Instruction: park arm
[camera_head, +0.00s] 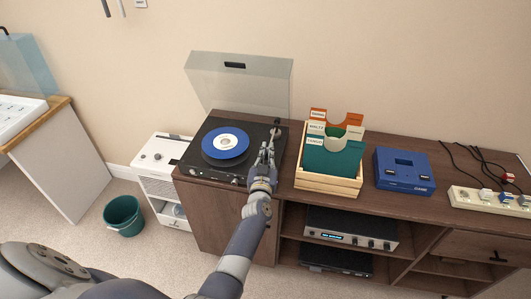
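My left arm reaches up from the bottom of the head view. Its gripper (267,152) is over the right front part of the turntable (213,176), close to the tonearm (277,130). I cannot tell whether it touches the tonearm, or whether its fingers are open or shut. My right gripper is not in view.
The brown cabinet (222,215) also bears a wooden crate (322,185) of divider cards, a blue box (404,171) and a power strip (480,199) with cables. A green bin (124,215) and a white unit (156,155) stand left of it.

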